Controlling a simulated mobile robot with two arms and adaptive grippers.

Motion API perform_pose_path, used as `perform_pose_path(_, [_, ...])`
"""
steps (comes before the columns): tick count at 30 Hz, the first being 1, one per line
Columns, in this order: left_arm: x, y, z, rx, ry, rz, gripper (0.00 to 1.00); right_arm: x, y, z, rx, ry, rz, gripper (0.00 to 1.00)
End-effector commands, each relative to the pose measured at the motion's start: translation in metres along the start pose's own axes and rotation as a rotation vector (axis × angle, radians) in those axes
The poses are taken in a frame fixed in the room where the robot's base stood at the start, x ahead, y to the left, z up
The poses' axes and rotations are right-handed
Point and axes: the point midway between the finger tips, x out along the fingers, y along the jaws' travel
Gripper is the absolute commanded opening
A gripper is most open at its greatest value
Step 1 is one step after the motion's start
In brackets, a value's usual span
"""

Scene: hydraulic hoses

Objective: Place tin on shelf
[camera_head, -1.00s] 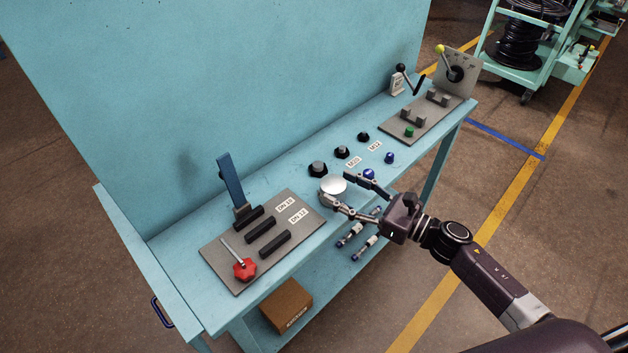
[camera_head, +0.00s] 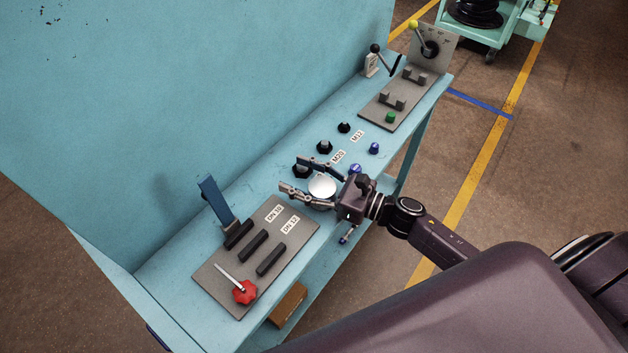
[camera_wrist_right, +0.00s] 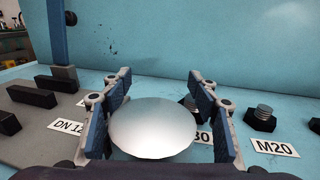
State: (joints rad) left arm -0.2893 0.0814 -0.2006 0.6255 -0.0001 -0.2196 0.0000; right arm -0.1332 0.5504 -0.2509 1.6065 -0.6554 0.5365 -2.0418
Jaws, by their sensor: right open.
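The tin (camera_head: 322,187) is a round, silvery-white lidded thing on the blue workbench top. In the right wrist view the tin (camera_wrist_right: 153,128) fills the space between the fingers. My right gripper (camera_head: 305,177) is open, with one finger on each side of the tin; a small gap shows at the right finger in the wrist view (camera_wrist_right: 160,95). Contact at the left finger is hard to tell. The shelf (camera_head: 312,290) is the lower level of the bench, mostly hidden by the bench top and my arm. My left gripper is not in view.
A grey plate with black blocks and a red knob (camera_head: 244,292) lies left of the tin. Black nuts (camera_head: 324,147) and blue caps (camera_head: 374,148) stand behind and to the right. A cardboard box (camera_head: 288,304) sits below. A tall blue panel (camera_head: 200,90) backs the bench.

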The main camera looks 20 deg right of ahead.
Motion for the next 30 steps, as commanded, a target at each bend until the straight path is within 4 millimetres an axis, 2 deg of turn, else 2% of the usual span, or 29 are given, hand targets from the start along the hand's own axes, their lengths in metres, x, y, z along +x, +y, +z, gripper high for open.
perform_pose_path(3, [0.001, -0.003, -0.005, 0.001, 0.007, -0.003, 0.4, -0.001, 0.001, -0.005, 0.003, 0.007, -0.001, 0.55])
perform_pose_path(5, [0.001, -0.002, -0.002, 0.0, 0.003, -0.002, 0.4, -0.001, 0.001, -0.005, 0.003, 0.007, -0.001, 0.48])
perform_pose_path(12, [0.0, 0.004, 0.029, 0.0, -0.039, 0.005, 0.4, -0.001, 0.0, -0.004, 0.003, 0.006, -0.001, 0.22])
perform_pose_path(16, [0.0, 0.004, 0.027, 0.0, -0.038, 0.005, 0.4, -0.001, 0.0, -0.004, 0.003, 0.007, -0.001, 0.08])
perform_pose_path(20, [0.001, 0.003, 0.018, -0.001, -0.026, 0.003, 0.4, -0.001, 0.0, -0.005, 0.003, 0.007, -0.001, 0.07])
perform_pose_path(21, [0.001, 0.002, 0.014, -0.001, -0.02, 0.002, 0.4, -0.001, 0.0, -0.004, 0.003, 0.007, -0.001, 0.02])
perform_pose_path(25, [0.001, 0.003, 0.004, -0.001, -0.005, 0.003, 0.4, -0.001, 0.0, -0.004, 0.003, 0.007, -0.001, 0.02])
perform_pose_path(30, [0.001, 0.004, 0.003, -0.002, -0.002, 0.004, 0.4, -0.001, 0.0, -0.002, 0.002, 0.007, -0.001, 0.02])
